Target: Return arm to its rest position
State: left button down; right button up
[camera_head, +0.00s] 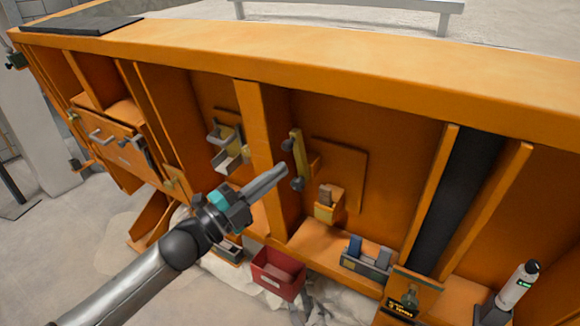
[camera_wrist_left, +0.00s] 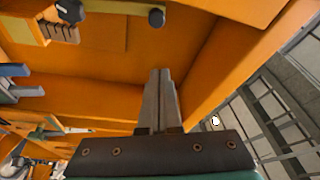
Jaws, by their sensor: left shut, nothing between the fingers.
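My left arm comes in from the lower left in the head view. Its gripper (camera_head: 268,180) is in front of the orange sandbed frame (camera_head: 340,75), near the middle upright. The fingers are shut with nothing between them and point up and to the right. In the left wrist view the two grey fingers (camera_wrist_left: 160,100) lie side by side against the orange panels behind them. I cannot tell how far they are from the panels. My right gripper is not in view.
A yellow lever bar with dark knobs (camera_head: 297,160) is just beyond my fingertips. A red bin (camera_head: 277,273) is below. A grey holder (camera_head: 366,262) and a white bottle (camera_head: 518,286) stand to the right. A drawer with a handle (camera_head: 110,143) is at left.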

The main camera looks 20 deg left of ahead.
pick_arm(q)
jog(key=s+a+f+n+g+y+b, duration=0.2)
jog(key=s+a+f+n+y+b, duration=0.15)
jog(key=f, duration=1.15)
jog(key=s+a+f+n+g+y+b, duration=0.25)
jog(key=f+n, duration=0.25)
jog(key=f, duration=0.9)
jog(key=s+a+f+n+g+y+b, duration=0.2)
jog(key=s+a+f+n+y+b, duration=0.15)
jog(key=f, duration=1.15)
jog(key=s+d+f+n+g+y+b, duration=0.1)
jog(key=s+d+f+n+g+b, duration=0.15)
jog(key=s+f, duration=0.65)
jog(key=s+d+f+n+g+y+b, duration=0.1)
jog(key=s+d+f+n+g, duration=0.15)
jog(key=s+f, duration=0.65)
jog(key=s+d+f+g+b, duration=0.1)
jog(key=s+d+f+g, duration=0.2)
jog(key=s+f, duration=0.3)
jog(key=s+d+f+n+g+b, duration=0.1)
jog(key=s+d+f+g+b, duration=0.1)
jog(key=s+f, duration=0.4)
jog(key=s+d+g+h, duration=0.1)
jog(key=s, duration=0.3)
jog(key=shift+n, duration=0.3)
